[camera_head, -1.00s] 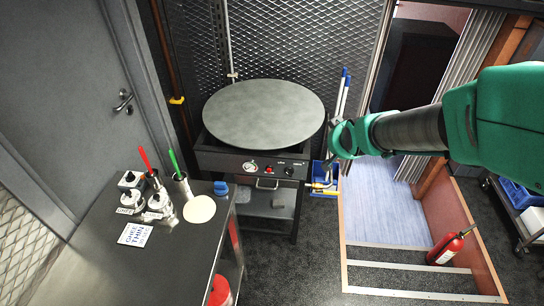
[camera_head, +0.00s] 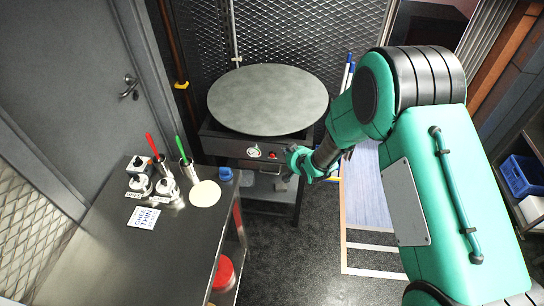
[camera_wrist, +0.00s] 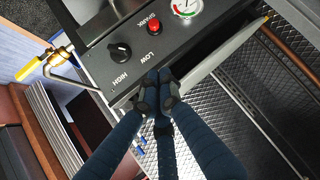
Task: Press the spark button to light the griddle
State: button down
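The round grey griddle (camera_head: 268,98) sits on a dark stand with a front control panel (camera_head: 235,148). The red spark button (camera_wrist: 155,27) shows on the panel in the wrist view, with the word SPARK beside it; it also shows in the head view (camera_head: 273,155). A black knob (camera_wrist: 120,50) marked LOW and HIGH is to its left in the wrist view, and a round gauge (camera_wrist: 186,7) to its right. My gripper (camera_wrist: 158,88) has its fingertips together with nothing between them, apart from the button. In the head view my gripper (camera_head: 296,162) is just right of the button and hides the knob.
A steel counter (camera_head: 95,262) with jars, a red and a green-handled utensil, a flatbread disc (camera_head: 205,193) and a label card stands at the left. A yellow-handled gas valve (camera_wrist: 35,65) is beside the panel. The dark floor before the griddle is clear.

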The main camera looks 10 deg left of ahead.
aim_at(272, 156)
jog(key=s+a+f+y, duration=0.1)
jog(key=s+a+f, duration=0.1)
jog(key=f, duration=0.4)
jog(key=s+a+f+y+p, duration=0.1)
jog(key=s+a+f, duration=0.2)
jog(key=a+f, duration=0.2)
notch_tip(272, 156, down, 2)
jog(key=shift+n+y+p, duration=0.3)
jog(key=shift+n, duration=0.1)
jog(key=shift+a, duration=0.1)
jog(key=shift+w, duration=0.25)
jog(key=w+b, duration=0.1)
jog(key=w, duration=0.7)
jog(key=shift+w+b, duration=0.15)
jog(key=shift+b, duration=0.15)
jog(key=shift+w+b, duration=0.45)
jog(key=shift+w, duration=0.5)
dwell(1.7)
jog(key=shift+s, duration=0.1)
dwell(0.3)
jog(key=shift+s, duration=0.8)
jog(key=shift+s, duration=0.15)
